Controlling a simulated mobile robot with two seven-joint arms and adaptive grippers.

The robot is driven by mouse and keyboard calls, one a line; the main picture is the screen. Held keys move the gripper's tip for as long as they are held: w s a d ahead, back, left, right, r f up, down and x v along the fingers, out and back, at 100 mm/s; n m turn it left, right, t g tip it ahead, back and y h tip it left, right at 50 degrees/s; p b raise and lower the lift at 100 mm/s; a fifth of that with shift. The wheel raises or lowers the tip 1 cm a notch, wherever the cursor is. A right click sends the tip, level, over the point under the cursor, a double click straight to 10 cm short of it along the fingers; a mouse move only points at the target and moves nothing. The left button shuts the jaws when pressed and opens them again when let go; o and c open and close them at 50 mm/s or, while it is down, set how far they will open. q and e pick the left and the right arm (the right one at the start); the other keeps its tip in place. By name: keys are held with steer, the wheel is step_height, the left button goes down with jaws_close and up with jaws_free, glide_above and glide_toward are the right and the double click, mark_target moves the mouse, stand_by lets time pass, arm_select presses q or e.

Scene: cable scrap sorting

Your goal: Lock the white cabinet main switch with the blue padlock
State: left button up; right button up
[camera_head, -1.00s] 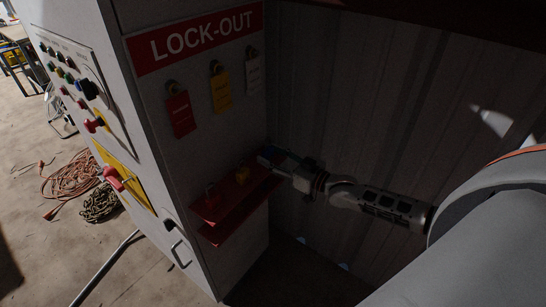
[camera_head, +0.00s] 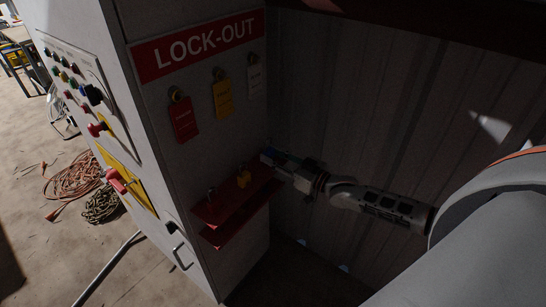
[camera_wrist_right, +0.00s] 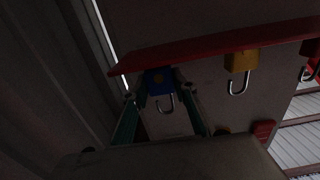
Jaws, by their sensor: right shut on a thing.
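The blue padlock (camera_wrist_right: 158,81) is between the fingers of my right gripper (camera_wrist_right: 160,88) in the wrist view, its shackle pointing down in that picture. In the head view, my right gripper (camera_head: 274,158) is shut on it at the far end of the red shelf (camera_head: 225,205), and the padlock (camera_head: 267,156) is small and dark there. I cannot tell whether it still touches the shelf. The white cabinet (camera_head: 185,215) carries a red main switch handle (camera_head: 117,181) on a yellow plate (camera_head: 138,190), on its left face. My left gripper is not in view.
A yellow padlock (camera_head: 243,178) and a red padlock (camera_head: 211,193) stand on the shelf. Red, yellow and pale tags (camera_head: 184,120) hang above under the LOCK-OUT sign (camera_head: 205,45). A corrugated wall (camera_head: 380,110) is close behind my right arm. Coiled cables (camera_head: 75,175) lie on the floor.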

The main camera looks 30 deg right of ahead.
mark_target(272, 153)
steer(key=shift+r+p, duration=0.4)
steer(key=shift+r, duration=0.15)
steer(key=shift+p+v, duration=1.35)
steer(key=shift+v, duration=1.3)
steer(key=v, duration=0.2)
steer(key=shift+s+d, duration=0.1)
steer(key=shift+s, duration=0.2)
